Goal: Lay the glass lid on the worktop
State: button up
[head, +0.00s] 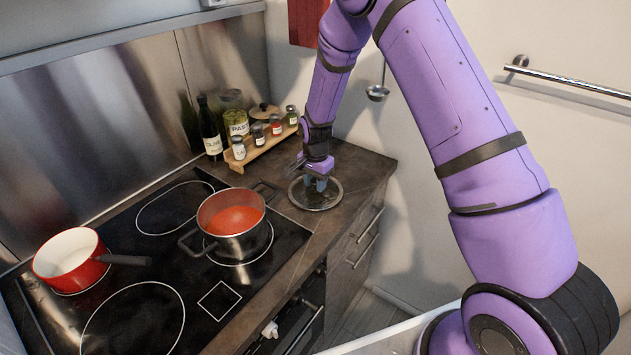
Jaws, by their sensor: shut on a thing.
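The glass lid (328,202) is a round clear disc with a metal rim. It is at the dark worktop (369,172), right of the hob, and looks level. I cannot tell whether its rim touches the worktop. My gripper (317,184) points down over the middle of the lid and is shut on it; the fingers hide the knob. A steel pot (230,244) with red-orange contents stands uncovered on the hob, left of the lid.
A red saucepan (67,262) stands on the black hob (140,237) at the left. A wooden rack (262,146) with spice jars stands behind the lid, with a dark bottle (210,128) beside it. Some bare worktop lies right of the lid.

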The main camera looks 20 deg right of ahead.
jog(key=o, duration=1.1)
jog(key=shift+c, duration=0.2)
jog(key=s+d+r+n+t, duration=0.1)
jog(key=s+r, duration=0.2)
jog(key=r, duration=1)
jog(key=s+d+r+n, duration=0.1)
jog(key=s+r, duration=0.2)
jog(key=r, duration=0.9)
jog(key=s+d+r+n+t, duration=0.2)
jog(key=s+r+n, duration=0.1)
jog(key=s+r, duration=0.6)
jog(key=s+d+r+n+t, duration=0.1)
jog(key=s+r+n, duration=0.2)
jog(key=s, duration=0.8)
jog(key=s+d+r+n+t, duration=0.1)
jog(key=s+d+r+n, duration=0.1)
jog(key=s, duration=0.9)
jog(key=shift+s+r+n, duration=0.25)
jog(key=shift+r+n, duration=0.15)
jog(key=shift+r, duration=0.1)
